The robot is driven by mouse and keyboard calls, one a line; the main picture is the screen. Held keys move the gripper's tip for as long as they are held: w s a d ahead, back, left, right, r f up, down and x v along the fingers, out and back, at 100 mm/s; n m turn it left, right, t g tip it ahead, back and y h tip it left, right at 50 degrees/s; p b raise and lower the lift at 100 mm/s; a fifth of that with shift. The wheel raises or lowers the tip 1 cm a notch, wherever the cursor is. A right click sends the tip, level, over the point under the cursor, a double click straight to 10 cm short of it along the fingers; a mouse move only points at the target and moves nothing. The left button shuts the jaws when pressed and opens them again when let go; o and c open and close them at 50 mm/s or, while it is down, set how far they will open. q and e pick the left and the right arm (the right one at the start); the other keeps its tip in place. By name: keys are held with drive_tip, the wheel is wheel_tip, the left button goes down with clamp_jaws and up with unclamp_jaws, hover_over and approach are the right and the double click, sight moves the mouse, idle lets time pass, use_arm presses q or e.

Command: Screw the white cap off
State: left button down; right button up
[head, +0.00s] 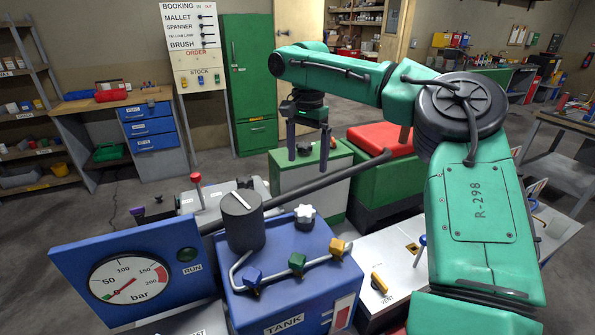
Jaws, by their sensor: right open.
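The white cap (304,211) is a small lobed knob on a short dark neck, on top of the blue tank (285,285) at lower centre. My right gripper (308,156) hangs from the green arm that comes in from the right. Its two dark fingers point down and are spread apart, with nothing between them. In the picture it is above the white cap and clearly apart from it. My left gripper is not in view.
A dark cylinder (242,220) stands on the tank left of the cap, with a long dark bar (335,177) slanting up to the right. Blue, green and yellow valve handles (297,260) sit in front. A pressure gauge (130,281) is at lower left.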

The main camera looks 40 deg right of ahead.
sight(305, 207)
drive_tip(key=f, duration=0.4)
drive_tip(key=f+p, duration=0.1)
drive_tip(key=f, duration=0.3)
drive_tip(key=f+p, duration=0.1)
drive_tip(key=f, duration=0.4)
drive_tip(key=shift+s, duration=0.35)
drive_tip(key=shift+a+f, duration=0.1)
drive_tip(key=shift+f, duration=0.25)
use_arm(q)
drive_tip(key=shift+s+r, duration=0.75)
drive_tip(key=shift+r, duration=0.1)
use_arm(e)
drive_tip(key=shift+f, duration=0.2)
drive_tip(key=c, duration=1.4)
drive_tip(key=shift+r+n+p, duration=0.15)
drive_tip(key=shift+n+p, duration=0.15)
drive_tip(key=shift+n, duration=0.5)
drive_tip(key=shift+c, duration=0.2)
drive_tip(key=shift+w+n, duration=0.15)
drive_tip(key=shift+n, duration=1.05)
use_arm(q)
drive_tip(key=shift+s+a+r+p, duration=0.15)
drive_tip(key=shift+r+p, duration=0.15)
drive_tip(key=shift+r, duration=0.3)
use_arm(e)
drive_tip(key=shift+w+a+n, duration=0.1)
drive_tip(key=shift+n, duration=1.1)
